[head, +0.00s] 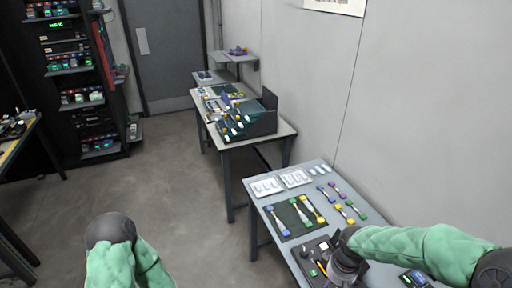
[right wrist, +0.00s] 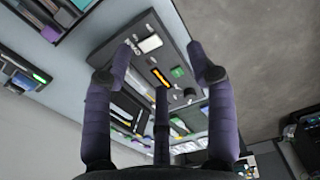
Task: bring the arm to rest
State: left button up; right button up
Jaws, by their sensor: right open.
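My right arm reaches in from the right in a green sleeve in the head view, over the near table (head: 262,208). Its dark gripper (head: 338,268) is low over a black tool tray (head: 308,250), which it partly hides.
The near table also bears a dark mat (head: 283,221) with several coloured tools, white trays (head: 266,186) and a small device (head: 414,278). A farther table (head: 286,132) holds a dark rack (head: 262,122). Shelves (head: 77,98) stand at left. The floor between is clear.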

pick_arm(q)
jog(key=shift+w+d+f+b, duration=0.15)
jog(key=shift+w+f+b, duration=0.05)
jog(key=shift+f+b, duration=0.45)
jog(key=shift+w+d+f+b, duration=0.1)
jog(key=shift+w+f+b, duration=0.05)
jog(key=shift+f+b, duration=0.4)
pick_arm(e)
jog(key=s+a+f+m+y, duration=0.1)
jog(key=s+a+f+m, duration=0.1)
jog(key=f, duration=0.6)
jog(key=s+a+f+m+y, duration=0.1)
jog(key=s+a+f+m, duration=0.1)
jog(key=s+a+f, duration=0.3)
jog(key=s+a+f+m+y, duration=0.1)
jog(key=s+a+f+m, duration=0.1)
jog(key=a+f, duration=0.4)
notch_tip(320, 180, down, 6)
jog(key=shift+s+a+r+m+y, duration=0.2)
jog(key=shift+s+m+y, duration=0.2)
jog(key=shift+s, duration=0.25)
